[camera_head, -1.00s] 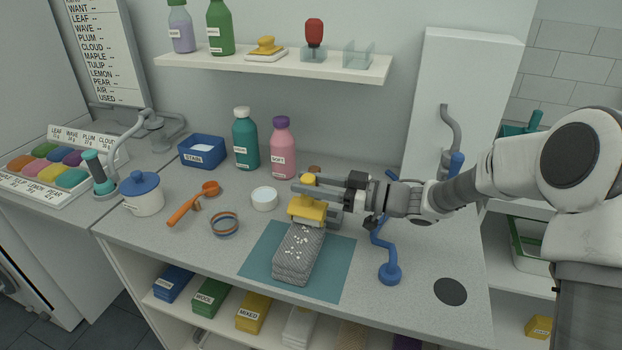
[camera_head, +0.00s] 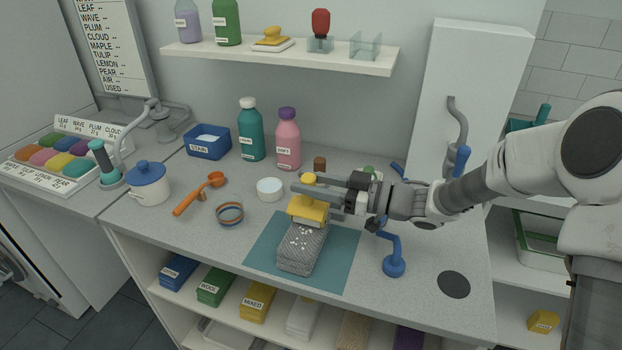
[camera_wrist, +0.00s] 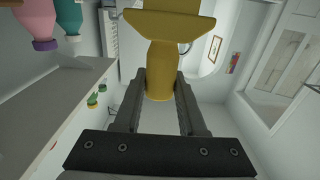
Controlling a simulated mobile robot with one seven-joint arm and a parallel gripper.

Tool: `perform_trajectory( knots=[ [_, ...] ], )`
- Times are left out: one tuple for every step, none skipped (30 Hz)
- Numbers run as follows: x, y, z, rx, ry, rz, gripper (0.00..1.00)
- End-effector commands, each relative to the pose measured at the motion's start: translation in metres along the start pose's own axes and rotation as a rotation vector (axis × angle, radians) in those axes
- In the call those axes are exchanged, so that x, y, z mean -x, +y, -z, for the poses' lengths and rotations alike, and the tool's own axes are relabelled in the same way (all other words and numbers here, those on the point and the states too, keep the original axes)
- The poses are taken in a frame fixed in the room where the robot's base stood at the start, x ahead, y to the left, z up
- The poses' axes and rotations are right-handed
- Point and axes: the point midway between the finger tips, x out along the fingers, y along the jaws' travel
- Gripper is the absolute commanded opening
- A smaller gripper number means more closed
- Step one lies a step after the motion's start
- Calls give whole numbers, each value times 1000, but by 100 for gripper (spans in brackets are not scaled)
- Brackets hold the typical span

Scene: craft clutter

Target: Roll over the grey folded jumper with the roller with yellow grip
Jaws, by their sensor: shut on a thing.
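The grey folded jumper (camera_head: 302,252) lies on a teal mat (camera_head: 345,262) near the front of the counter. White specks show on its top. My gripper (camera_head: 312,186) is shut on the yellow grip of the roller (camera_head: 307,208). The roller is over the far end of the jumper; I cannot tell whether it touches the cloth. In the wrist view the yellow grip (camera_wrist: 162,75) stands between my two fingers, and the jumper is out of that view.
A blue stand (camera_head: 394,265) is on the counter to the right of the mat. A white round tub (camera_head: 269,189), a ring of bands (camera_head: 229,213) and an orange scoop (camera_head: 200,192) are to the left. Pink (camera_head: 288,145) and teal (camera_head: 250,135) bottles stand behind.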

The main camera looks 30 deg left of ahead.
Motion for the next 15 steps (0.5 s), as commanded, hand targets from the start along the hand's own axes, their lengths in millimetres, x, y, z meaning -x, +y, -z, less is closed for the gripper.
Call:
perform_trajectory(
  knots=[
    [1, 0, -3, -2, -5, -2, 0],
    [1, 0, -3, -2, -5, -2, 0],
    [1, 0, -3, -2, -5, -2, 0],
    [1, 0, -3, -2, -5, -2, 0],
    [1, 0, -3, -2, -5, -2, 0],
    [1, 0, -2, -2, -5, -2, 0],
    [1, 0, -2, -3, -5, -2, 0],
    [1, -1, -2, -3, -5, -2, 0],
    [1, -3, -2, -3, -5, -2, 0],
    [1, -4, -2, -4, -5, -2, 0],
    [1, -6, -2, -4, -5, -2, 0],
    [1, -8, -2, -3, -5, -2, 0],
    [1, -10, -2, -2, -5, -3, 0],
    [1, -12, -2, -3, -5, -3, 0],
    [1, -15, -2, -3, -5, -3, 0]
  ],
)
